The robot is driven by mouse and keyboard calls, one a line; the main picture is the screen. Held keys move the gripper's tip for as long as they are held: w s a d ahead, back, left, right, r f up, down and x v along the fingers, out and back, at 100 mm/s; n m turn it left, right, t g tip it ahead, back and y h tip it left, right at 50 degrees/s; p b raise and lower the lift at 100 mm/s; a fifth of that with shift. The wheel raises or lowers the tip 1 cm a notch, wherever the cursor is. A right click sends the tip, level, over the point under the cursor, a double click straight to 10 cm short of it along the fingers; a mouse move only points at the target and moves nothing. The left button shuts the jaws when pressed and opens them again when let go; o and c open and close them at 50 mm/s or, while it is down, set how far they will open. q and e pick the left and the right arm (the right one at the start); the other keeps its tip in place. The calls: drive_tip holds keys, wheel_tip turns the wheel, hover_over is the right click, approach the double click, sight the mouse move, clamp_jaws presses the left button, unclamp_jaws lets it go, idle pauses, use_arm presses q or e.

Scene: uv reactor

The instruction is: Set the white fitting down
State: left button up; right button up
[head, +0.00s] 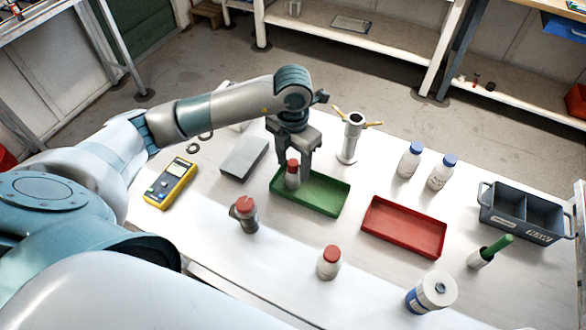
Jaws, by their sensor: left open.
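My left gripper (293,165) points down over the green tray (325,204), its fingers open on either side of a small whitish, red-capped piece (292,179). That piece stands upright at the tray's left end; I cannot tell whether a finger touches it. A white upright piece with two tan side arms (350,142) stands on the table behind the tray, apart from the gripper. I cannot tell which of these is the white fitting. My right gripper is out of view.
A grey box (244,157) and yellow meter (171,183) lie left. A grey red-topped piece (246,217) and red-capped bottle (329,264) stand in front. A red tray (404,228), blue-capped bottles (409,161), white roll (435,291) and dark caddy (525,213) are right.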

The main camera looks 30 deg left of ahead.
use_arm(q)
wheel_tip(320, 180, up, 10)
drive_tip(key=shift+f+b, duration=0.25)
drive_tip(key=shift+b, duration=0.7)
